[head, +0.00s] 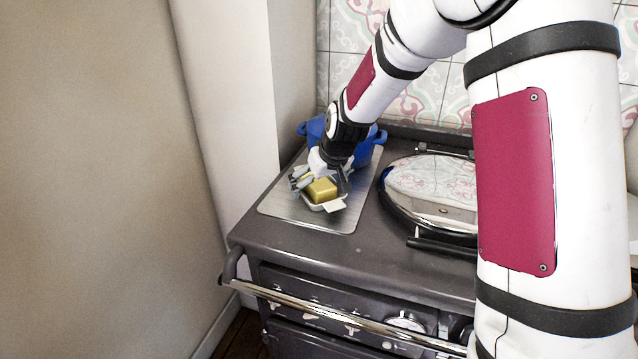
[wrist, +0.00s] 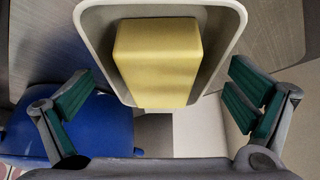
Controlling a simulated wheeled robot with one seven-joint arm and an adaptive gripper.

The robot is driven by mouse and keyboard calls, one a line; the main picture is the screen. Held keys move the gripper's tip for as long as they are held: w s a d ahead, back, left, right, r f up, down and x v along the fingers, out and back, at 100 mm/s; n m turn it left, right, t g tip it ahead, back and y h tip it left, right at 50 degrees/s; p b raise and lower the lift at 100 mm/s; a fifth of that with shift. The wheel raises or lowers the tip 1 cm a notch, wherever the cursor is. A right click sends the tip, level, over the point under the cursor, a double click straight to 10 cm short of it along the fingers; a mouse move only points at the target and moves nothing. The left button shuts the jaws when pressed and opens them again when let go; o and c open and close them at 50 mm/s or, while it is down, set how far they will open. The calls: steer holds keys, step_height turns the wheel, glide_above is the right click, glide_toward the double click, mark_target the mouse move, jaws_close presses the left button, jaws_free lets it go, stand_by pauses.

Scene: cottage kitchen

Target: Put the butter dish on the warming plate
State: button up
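The butter dish (head: 333,207) is a pale, shallow dish with a yellow block of butter in it. In the head view it appears on the silver warming plate (head: 283,212) on top of the dark stove; whether its whole base touches is hard to tell. My gripper (head: 321,181) is just behind and above the dish, with its fingers spread apart. In the wrist view the dish rim (wrist: 233,20) shows at top centre, ahead of the open fingers, with a gap visible on both sides. Nothing is held.
A blue pot (head: 313,128) stands behind my gripper at the back of the plate, close to the wrist. A domed shiny lid (head: 430,190) lies to the right. A wall borders the stove on the left. A rail (head: 330,315) runs along the stove's front.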

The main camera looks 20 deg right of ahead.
steer(key=shift+r, duration=0.25)
steer(key=a+p+v, duration=0.1)
steer(key=v, duration=1.1)
steer(key=shift+d, duration=0.45)
steer(key=s+a+r+m+g+h, duration=0.1)
steer(key=s+r, duration=0.3)
steer(key=s, duration=3.1)
steer(key=shift+s+m+g, duration=0.3)
steer(key=shift+m+g, duration=0.1)
steer(key=shift+g, duration=0.5)
steer(key=shift+r, duration=0.15)
